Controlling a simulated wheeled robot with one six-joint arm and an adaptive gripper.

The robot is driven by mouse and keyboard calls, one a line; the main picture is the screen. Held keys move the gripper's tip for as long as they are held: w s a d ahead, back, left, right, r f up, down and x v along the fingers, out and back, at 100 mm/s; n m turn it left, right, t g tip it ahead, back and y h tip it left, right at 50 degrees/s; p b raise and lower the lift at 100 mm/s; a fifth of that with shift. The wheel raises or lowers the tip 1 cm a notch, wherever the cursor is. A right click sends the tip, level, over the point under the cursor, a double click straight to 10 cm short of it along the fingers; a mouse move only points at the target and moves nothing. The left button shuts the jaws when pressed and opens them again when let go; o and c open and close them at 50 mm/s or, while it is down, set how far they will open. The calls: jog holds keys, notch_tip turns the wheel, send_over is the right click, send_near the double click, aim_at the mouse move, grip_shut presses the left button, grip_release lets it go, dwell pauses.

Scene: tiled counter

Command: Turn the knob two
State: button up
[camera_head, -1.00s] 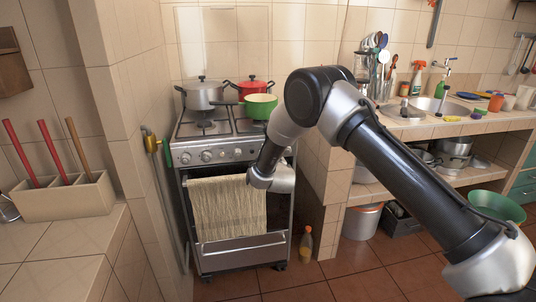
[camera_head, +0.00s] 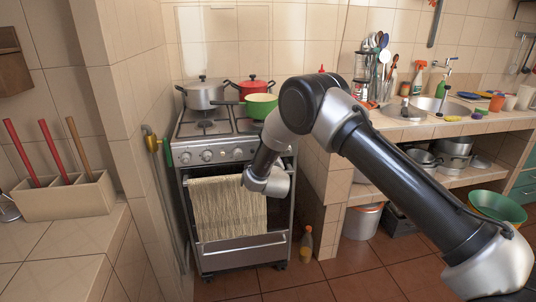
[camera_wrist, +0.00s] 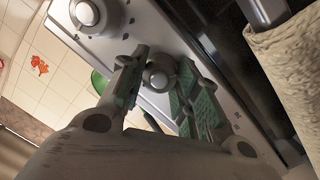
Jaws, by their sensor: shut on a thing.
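The stove's front panel carries a row of round knobs. In the wrist view one grey knob (camera_wrist: 160,73) sits between the fingertips of my gripper (camera_wrist: 164,70), which is shut on it. The fingers have green ribbed pads, one on each side of the knob. Another knob (camera_wrist: 85,12) shows farther up the panel, apart from the gripper. In the head view knobs at the left (camera_head: 185,158) and middle (camera_head: 207,156) of the panel are clear. My wrist hides the right part of the panel and the fingers there. I cannot tell which knob is number two.
A striped towel (camera_head: 226,208) hangs on the oven door just below the panel. A green pan (camera_head: 260,107), a red pot (camera_head: 249,87) and a grey pot (camera_head: 203,93) stand on the stove top. A bottle (camera_head: 306,245) stands on the floor at right.

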jog(key=shift+f+n, duration=0.1)
jog(key=shift+n, duration=0.5)
jog(key=o, duration=1.1)
jog(key=shift+c, duration=0.2)
jog(key=v, duration=1.2)
jog(key=shift+a+f, duration=0.1)
jog(key=shift+c, duration=0.3)
grip_shut()
